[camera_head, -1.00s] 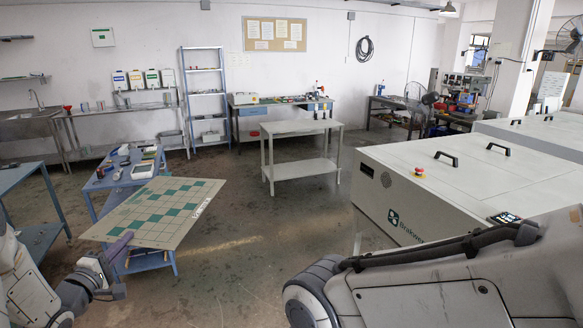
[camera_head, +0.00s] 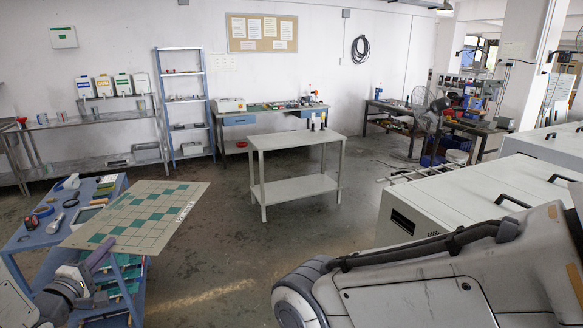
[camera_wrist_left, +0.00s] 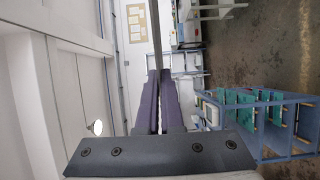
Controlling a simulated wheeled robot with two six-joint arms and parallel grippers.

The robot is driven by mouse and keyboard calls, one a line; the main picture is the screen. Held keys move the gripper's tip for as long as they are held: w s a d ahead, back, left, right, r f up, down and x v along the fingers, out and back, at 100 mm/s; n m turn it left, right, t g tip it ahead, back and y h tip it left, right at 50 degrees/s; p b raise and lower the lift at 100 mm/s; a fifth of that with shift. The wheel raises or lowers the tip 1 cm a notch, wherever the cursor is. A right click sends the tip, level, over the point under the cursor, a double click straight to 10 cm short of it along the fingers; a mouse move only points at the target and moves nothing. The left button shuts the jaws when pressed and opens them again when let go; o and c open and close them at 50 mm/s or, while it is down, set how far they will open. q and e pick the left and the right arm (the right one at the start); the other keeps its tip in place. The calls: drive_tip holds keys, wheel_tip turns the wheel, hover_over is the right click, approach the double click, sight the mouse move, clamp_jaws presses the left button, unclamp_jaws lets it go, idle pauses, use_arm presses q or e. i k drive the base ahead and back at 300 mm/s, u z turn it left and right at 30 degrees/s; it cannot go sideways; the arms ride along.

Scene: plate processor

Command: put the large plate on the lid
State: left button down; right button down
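The large plate (camera_head: 136,222) is a thin beige board with green squares, seen in the head view at lower left. My left gripper (camera_head: 98,262) is shut on its near edge and holds it in the air, partly over the blue trolley. In the left wrist view, the purple fingers (camera_wrist_left: 160,96) are close together and the plate (camera_wrist_left: 134,28) shows edge-on as a dark strip. The lid (camera_head: 462,192) is the pale top of the white machine at right, with black handles; my right arm hides part of it. My right gripper is out of view.
The blue trolley (camera_head: 68,212) with tools stands under and beside the plate. A grey two-level table (camera_head: 294,140) stands mid-room, its top clear except for a few small items at the far edge. Open floor lies between the trolley, that table and the machine.

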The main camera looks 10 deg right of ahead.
sight(453, 180)
drive_tip(key=i, duration=3.7)
drive_tip(key=z, duration=3.6)
